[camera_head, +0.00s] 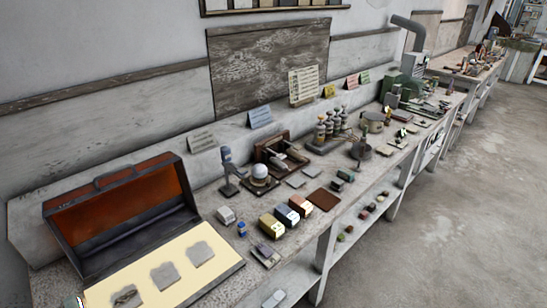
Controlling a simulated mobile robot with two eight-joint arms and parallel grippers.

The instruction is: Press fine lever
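No part that I can name for certain as the fine lever shows. A dark wooden device (279,154) with pale lever-like bars stands on the workbench near the wall, but its parts are too small to read. In front of it is a row of three small blocks, one yellow (270,224), one blue (287,214) and one pink (301,205). I cannot tell whether any lever is pressed.
An open case (120,215) with a cream panel and grey flat pieces fills the near left of the workbench. A round white piece on a stand (260,175), bottles (330,125) and a pot (374,121) crowd the bench. Open floor (450,220) lies to the right.

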